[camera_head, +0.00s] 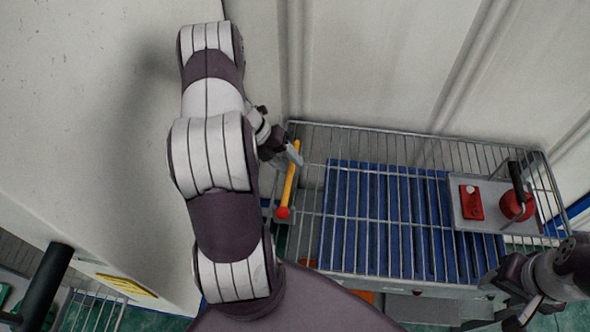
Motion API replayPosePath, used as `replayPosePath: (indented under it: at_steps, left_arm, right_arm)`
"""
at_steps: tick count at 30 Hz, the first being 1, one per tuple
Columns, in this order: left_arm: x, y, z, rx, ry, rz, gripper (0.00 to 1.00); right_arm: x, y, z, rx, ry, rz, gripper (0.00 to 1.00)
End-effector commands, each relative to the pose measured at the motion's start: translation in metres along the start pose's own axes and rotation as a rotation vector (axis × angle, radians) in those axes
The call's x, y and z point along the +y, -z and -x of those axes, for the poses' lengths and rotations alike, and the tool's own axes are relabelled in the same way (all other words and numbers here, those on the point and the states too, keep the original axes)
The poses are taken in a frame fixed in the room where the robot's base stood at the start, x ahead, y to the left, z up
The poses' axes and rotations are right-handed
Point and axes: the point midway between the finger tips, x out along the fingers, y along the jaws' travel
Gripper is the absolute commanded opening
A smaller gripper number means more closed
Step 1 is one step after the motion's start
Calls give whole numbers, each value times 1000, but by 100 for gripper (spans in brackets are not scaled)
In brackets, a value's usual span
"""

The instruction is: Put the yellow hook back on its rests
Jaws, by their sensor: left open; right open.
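The yellow hook (289,182) shows as a slim yellow bar with a red end, at the left end of the wire rack. It slants, with its red end towards me. My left gripper (293,153) is open at the bar's far end; I cannot tell whether its fingers are around the bar or beside it. I cannot make out the rests. My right gripper (508,312) is open and empty at the bottom right, in front of the rack and away from the hook.
The wire rack (395,262) has blue slats (345,215) under its wires. A grey tray (470,222) at its right holds a red block (471,203) and a round red part (513,206). Pale walls close in behind and at left. A black handle (45,285) stands at lower left.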

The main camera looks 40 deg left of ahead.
Motion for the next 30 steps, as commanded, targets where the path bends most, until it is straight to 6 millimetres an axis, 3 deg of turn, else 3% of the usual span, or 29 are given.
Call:
replayPosePath:
  at_steps: [5, 8, 13, 17, 20, 24, 27, 30]
  left_arm:
    - [-1, -2, 24, -7, 0, 7, 49]
    - [-20, -18, 30, -86, -3, 85, 49]
    - [-91, -68, 43, -414, 24, 513, 49]
    - [-130, -68, 60, -631, 80, 975, 49]
    - [-146, -38, 68, -738, 118, 1363, 49]
    - [-158, 37, 66, -794, 120, 1901, 49]
    - [-163, 91, 60, -786, 78, 2204, 49]
    - [-168, 129, 56, -767, 31, 2399, 49]
  right_arm:
    - [0, -1, -6, 0, 0, 0, 54]
    - [0, -1, -6, 0, 0, 0, 54]
    - [0, 0, -5, 1, 0, 0, 54]
    - [0, 0, -5, 0, 0, 0, 54]
    - [0, 0, -5, 0, 0, 0, 54]
    - [0, -1, -6, 0, 0, 0, 54]
    - [0, 0, -6, 0, 0, 0, 54]
    - [0, 0, -6, 1, 0, 0, 54]
